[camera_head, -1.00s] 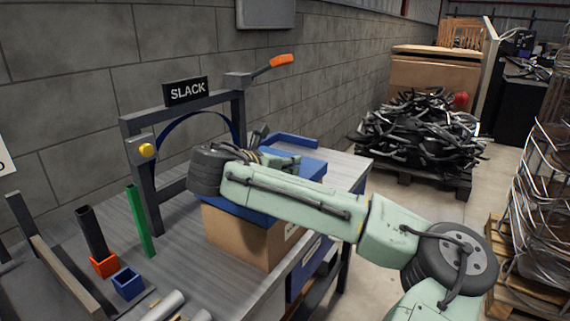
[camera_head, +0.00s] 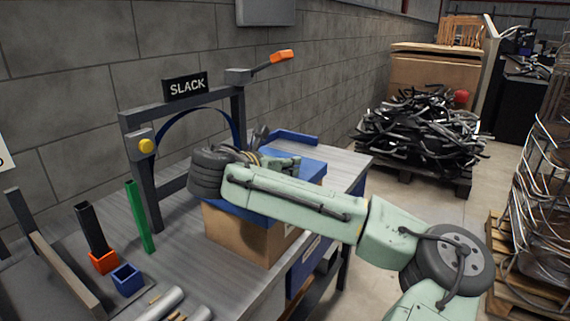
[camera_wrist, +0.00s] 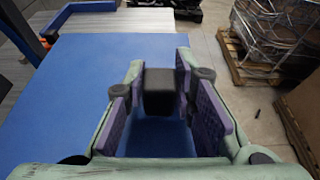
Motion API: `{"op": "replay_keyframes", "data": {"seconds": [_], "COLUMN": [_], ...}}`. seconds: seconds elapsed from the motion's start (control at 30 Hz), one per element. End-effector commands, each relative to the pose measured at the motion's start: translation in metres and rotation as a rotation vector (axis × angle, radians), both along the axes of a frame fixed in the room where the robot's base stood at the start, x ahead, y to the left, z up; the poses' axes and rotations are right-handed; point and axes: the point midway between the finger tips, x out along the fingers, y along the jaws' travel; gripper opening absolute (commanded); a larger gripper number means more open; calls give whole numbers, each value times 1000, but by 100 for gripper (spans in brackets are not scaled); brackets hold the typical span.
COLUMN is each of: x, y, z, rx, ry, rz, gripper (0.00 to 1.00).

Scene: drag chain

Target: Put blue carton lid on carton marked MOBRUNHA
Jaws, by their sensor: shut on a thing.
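The brown carton (camera_head: 240,238) stands on the grey bench, with a white label on its right side too small to read. The flat blue lid (camera_head: 312,168) lies over the carton's top, partly hidden by my arm; its rim appears to cover the carton's upper edge. I cannot tell whether it is fully seated. In the wrist view the lid (camera_wrist: 70,95) is a broad blue surface below my gripper. My gripper (camera_wrist: 160,95) is shut on the lid's dark block-shaped handle (camera_wrist: 159,82), between its purple pads.
A grey frame with a SLACK sign (camera_head: 186,86) and orange-handled lever stands behind, left of the carton. A green bar (camera_head: 140,217) and small orange and blue sockets are at left.

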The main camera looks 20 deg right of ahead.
Motion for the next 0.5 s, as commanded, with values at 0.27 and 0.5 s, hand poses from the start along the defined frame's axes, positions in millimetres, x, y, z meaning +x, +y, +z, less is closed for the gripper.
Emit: {"op": "replay_keyframes", "data": {"seconds": [0.27, 0.5], "x": [0, 0], "y": [0, 0], "z": [-8, -14], "rx": [0, 0], "ry": [0, 0], "rz": [0, 0], "gripper": [0, 0]}}
